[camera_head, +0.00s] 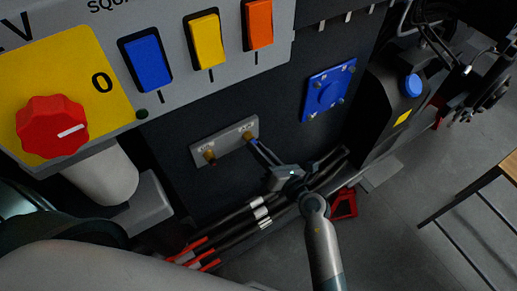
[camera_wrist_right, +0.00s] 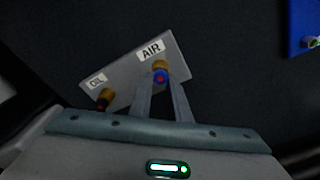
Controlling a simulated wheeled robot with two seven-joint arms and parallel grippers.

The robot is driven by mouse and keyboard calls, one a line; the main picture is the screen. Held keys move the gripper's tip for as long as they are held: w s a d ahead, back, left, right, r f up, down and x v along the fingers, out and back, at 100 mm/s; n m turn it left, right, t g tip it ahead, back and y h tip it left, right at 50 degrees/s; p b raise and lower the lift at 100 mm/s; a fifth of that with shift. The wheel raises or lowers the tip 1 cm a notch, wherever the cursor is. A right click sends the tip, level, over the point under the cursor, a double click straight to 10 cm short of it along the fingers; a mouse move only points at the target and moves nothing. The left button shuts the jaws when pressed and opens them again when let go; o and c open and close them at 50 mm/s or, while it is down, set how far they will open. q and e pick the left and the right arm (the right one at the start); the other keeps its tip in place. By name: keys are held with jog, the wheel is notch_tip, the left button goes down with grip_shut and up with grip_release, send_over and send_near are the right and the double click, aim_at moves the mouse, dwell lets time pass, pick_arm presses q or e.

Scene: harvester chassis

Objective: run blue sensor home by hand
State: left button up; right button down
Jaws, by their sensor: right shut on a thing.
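My right gripper (camera_head: 259,149) reaches up to a grey plate (camera_head: 226,140) with two brass fittings on the dark chassis wall. It is shut on a small blue sensor (camera_wrist_right: 160,77) with a red centre, seen in the right wrist view between the fingertips (camera_wrist_right: 161,86). The sensor sits at the brass fitting under the AIR label (camera_wrist_right: 151,50), apparently in line with it; I cannot tell how deep it is seated. Its blue shows only as a speck in the head view. The OIL fitting (camera_wrist_right: 105,98) is to its left. My left gripper is out of view.
A blue square plate (camera_head: 327,90) is on the wall to the right. A panel with blue, yellow and orange switches (camera_head: 207,41) and a red knob (camera_head: 51,125) is above left. Black hoses (camera_head: 240,221) run below the gripper. Grey floor lies at right.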

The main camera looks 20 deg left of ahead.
jog(key=m, duration=0.3)
jog(key=shift+y, duration=0.3)
jog(key=c, duration=2.1)
grip_release()
jog(key=shift+m, duration=0.7)
jog(key=o, duration=0.5)
jog(key=v, duration=0.5)
jog(key=shift+s+a+f, duration=0.15)
jog(key=shift+s, duration=0.05)
